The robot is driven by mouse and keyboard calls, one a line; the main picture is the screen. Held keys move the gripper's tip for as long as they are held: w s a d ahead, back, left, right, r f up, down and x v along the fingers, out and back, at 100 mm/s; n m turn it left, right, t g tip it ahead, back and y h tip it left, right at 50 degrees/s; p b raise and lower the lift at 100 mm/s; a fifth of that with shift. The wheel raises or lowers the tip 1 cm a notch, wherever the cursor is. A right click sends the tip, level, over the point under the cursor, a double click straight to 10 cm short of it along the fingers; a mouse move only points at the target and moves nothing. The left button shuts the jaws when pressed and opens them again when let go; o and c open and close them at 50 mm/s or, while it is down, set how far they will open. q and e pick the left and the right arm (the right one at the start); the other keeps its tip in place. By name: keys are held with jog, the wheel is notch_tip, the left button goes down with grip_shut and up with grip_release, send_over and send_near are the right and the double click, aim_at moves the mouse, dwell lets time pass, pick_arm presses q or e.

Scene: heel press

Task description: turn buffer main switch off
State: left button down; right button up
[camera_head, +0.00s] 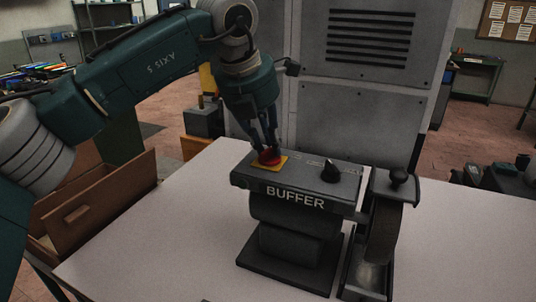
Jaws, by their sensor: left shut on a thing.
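The buffer (296,235) is a dark grey machine labelled "BUFFER" standing on a pale table. On its top panel are a red button (270,158) on a yellow plate (261,167) at the left and a black knob (330,172) at the right. My left gripper (268,150) points down at the red button, its fingertips at the button and partly hiding it. The fingers look close together, shut on the red button. Which of the controls is the main switch I cannot tell from labels. My right gripper is not in view.
A grey cabinet (358,110) rises behind the table. A wooden drawer box (98,205) is at the left. The table (165,245) is clear left of the buffer.

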pick_arm(q)
jog(key=n+y+b, duration=0.1)
jog(key=n+b, duration=0.1)
jog(key=n, duration=0.1)
jog(key=shift+n+t, duration=0.3)
jog(key=shift+t, duration=0.1)
jog(key=n+y+b, duration=0.1)
jog(key=n, duration=0.1)
jog(key=shift+s+n, duration=0.1)
jog(key=shift+n, duration=0.3)
jog(key=shift+r+n+y, duration=0.15)
jog(key=shift+n+y, duration=0.45)
jog(key=shift+n, duration=0.6)
jog(key=shift+n+y, duration=0.4)
jog(key=shift+n, duration=0.8)
jog(key=c, duration=1.6)
grip_release()
jog(key=shift+s, duration=0.1)
jog(key=shift+c, duration=0.2)
